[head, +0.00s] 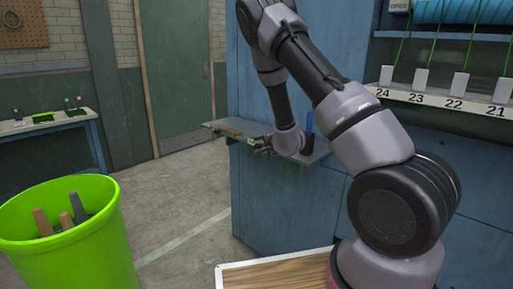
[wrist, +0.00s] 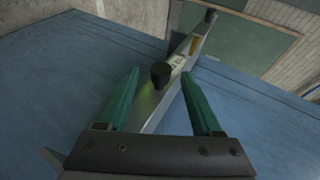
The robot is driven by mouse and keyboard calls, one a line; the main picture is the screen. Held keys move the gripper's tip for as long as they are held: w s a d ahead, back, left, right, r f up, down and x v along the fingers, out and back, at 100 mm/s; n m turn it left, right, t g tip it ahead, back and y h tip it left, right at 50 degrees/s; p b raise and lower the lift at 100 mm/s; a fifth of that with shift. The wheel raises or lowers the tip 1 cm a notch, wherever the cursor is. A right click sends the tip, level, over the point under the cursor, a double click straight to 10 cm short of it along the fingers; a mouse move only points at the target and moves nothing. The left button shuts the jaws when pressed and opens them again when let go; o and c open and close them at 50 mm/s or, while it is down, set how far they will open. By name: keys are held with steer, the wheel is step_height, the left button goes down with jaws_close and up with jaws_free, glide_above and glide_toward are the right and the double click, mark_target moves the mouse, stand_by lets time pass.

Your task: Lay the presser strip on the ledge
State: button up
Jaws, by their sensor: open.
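The ledge (head: 211,126) is a narrow grey shelf along the blue cabinet in the head view. My gripper (head: 258,146) is at the ledge, with its green fingers apart. In the wrist view my gripper (wrist: 160,74) is open, and a long grey surface (wrist: 158,115) with a black knob (wrist: 160,75) shows between the fingers. I cannot tell whether the knob touches a finger. A small tan piece (head: 229,132) lies on the ledge farther out, and a yellowish patch (wrist: 195,45) shows in the wrist view. I cannot clearly tell the presser strip from the ledge.
A dark holder with a blue item (head: 309,128) stands at the ledge's right part. The blue cabinet (head: 285,205) is below. A green bin (head: 85,250) with several blocks is at left front. A numbered rack (head: 440,97) is at right. Floor between bin and cabinet is clear.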

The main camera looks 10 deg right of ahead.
steer(key=v, duration=1)
steer(key=s+a+r+n+g+y, duration=0.1)
steer(key=s+a+r+g+y, duration=0.1)
steer(key=s+a+r+y, duration=0.25)
steer(key=s+a+r+n+g+y, duration=0.1)
steer(key=s+a+r+y, duration=0.15)
steer(key=a+r, duration=0.4)
steer(key=s+r+n+g+y, duration=0.1)
steer(key=s+r+n+g, duration=0.3)
steer(key=s+r, duration=0.55)
steer(key=s+d+r+n+t+h, duration=0.1)
steer(key=s+d+r+h, duration=0.2)
steer(key=s+d, duration=0.4)
steer(key=s+d+r+n+h, duration=0.1)
steer(key=s+d+r+h, duration=0.2)
steer(key=s+d+h, duration=0.3)
steer(key=shift+s+d+n+t, duration=0.4)
steer(key=shift+s, duration=0.55)
steer(key=shift+r, duration=0.15)
steer(key=shift+w+a+r, duration=0.1)
steer(key=shift+w+a, duration=0.4)
steer(key=shift+a, duration=0.3)
